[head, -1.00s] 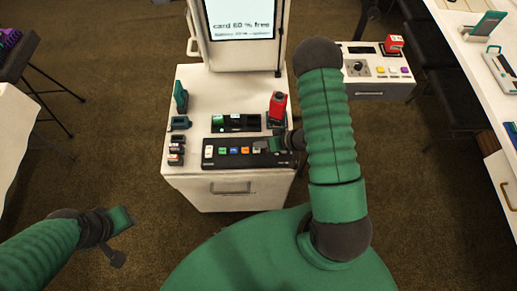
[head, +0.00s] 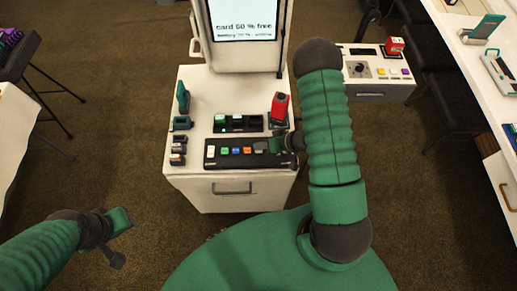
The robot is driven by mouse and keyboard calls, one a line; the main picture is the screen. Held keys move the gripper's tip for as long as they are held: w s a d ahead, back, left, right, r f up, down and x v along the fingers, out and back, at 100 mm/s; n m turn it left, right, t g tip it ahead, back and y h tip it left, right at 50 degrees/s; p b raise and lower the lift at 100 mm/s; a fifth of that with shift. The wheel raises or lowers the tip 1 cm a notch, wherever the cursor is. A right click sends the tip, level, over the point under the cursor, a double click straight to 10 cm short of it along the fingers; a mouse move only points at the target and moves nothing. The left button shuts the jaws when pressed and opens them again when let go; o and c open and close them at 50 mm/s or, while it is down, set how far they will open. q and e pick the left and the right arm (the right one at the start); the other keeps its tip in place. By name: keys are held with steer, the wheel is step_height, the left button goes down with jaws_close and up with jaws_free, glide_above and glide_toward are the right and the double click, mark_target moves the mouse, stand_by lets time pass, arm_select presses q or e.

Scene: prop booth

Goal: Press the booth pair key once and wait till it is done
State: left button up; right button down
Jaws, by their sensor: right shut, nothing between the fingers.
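A black key panel (head: 232,163) lies along the front of the white booth cabinet top. It carries a row of small keys, among them a white key (head: 211,151), a green key (head: 224,150), a blue key (head: 236,150) and an orange key (head: 248,150). Their labels are too small to read, so I cannot tell which is the pair key. My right gripper (head: 273,146) is shut and empty at the panel's right end, close to a greyish key (head: 260,146); contact cannot be told. My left gripper (head: 123,219) hangs left of the cabinet, its jaw gap unclear.
A screen (head: 241,18) reads "card 60 % free". A red device (head: 280,107) stands behind my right gripper. A black tray (head: 252,122) with green pieces sits behind the panel. Small items line the cabinet's left edge. A side cabinet (head: 370,86) stands at the right.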

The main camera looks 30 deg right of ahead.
steer(key=shift+a, duration=0.1)
steer(key=shift+d, duration=0.35)
steer(key=shift+a, duration=0.15)
steer(key=shift+a+f, duration=0.2)
steer(key=shift+f, duration=0.1)
steer(key=shift+d+f, duration=0.1)
stand_by(0.3)
